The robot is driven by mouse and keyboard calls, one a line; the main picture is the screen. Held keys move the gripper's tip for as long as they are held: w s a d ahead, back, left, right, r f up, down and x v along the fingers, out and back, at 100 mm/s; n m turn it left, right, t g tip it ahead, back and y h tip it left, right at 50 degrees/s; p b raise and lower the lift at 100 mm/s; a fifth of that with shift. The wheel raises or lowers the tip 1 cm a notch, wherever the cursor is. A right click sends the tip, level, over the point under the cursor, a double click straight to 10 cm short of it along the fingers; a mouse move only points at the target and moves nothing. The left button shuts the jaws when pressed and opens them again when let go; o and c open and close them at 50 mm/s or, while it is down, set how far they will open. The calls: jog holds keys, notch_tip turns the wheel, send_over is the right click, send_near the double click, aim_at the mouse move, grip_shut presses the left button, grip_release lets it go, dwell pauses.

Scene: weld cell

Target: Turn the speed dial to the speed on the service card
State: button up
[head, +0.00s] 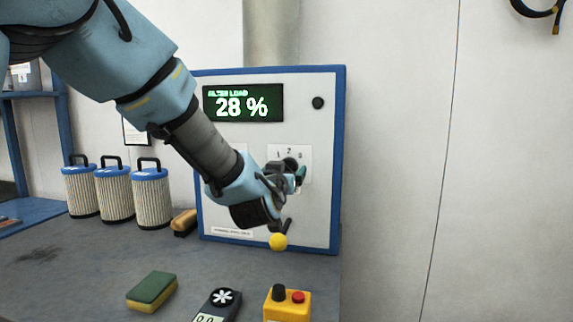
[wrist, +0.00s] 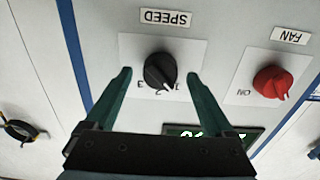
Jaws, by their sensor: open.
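The black speed dial (wrist: 160,71) sits on a white plate under a SPEED label (wrist: 166,17) in the wrist view, which is upside down. Its white pointer line is on the numbered side, near 2 and 1; I cannot tell exactly which. My gripper (wrist: 159,77) is open, one teal finger on each side of the dial, with gaps visible. In the head view my gripper (head: 300,177) is at the cabinet's dial plate (head: 305,157) and partly hides the dial. No readable service card shows; a small framed sheet (head: 133,134) on the wall is mostly hidden by my arm.
A red FAN knob (wrist: 271,81) is beside the dial. The cabinet display (head: 243,104) reads 28 %. A yellow ball (head: 278,241) on a lever is below my gripper. A yellow button box (head: 287,306), a meter (head: 217,304), a sponge (head: 152,291) and filters (head: 115,195) stand on the bench.

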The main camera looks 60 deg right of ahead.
jog(key=shift+w+d, duration=0.15)
jog(key=shift+d, duration=0.25)
jog(key=c, duration=1.4)
